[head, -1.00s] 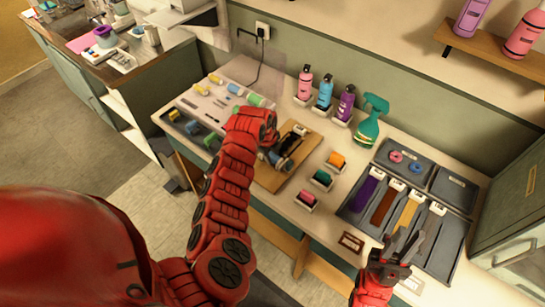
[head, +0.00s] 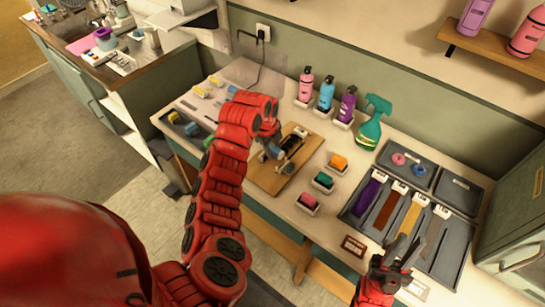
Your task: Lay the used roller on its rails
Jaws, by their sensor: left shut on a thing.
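My left gripper (head: 270,143) is over the wooden board (head: 262,182), shut on a small blue-grey piece (head: 275,152) that looks like the used roller; my red arm partly hides it. A dark piece with a pale top (head: 292,142) is on the board just right of the gripper; I cannot tell whether they touch. The pale tray (head: 200,102) at the left holds yellow, blue and green rollers, partly hidden by my arm. I cannot make out which rails are free.
Pink, blue and purple bottles (head: 326,94) and a green spray bottle (head: 371,124) stand along the wall. Small holders with orange, green and pink pieces (head: 323,181) sit right of the board. The dark tray (head: 452,235) holds coloured strips. A power cord runs behind the left tray.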

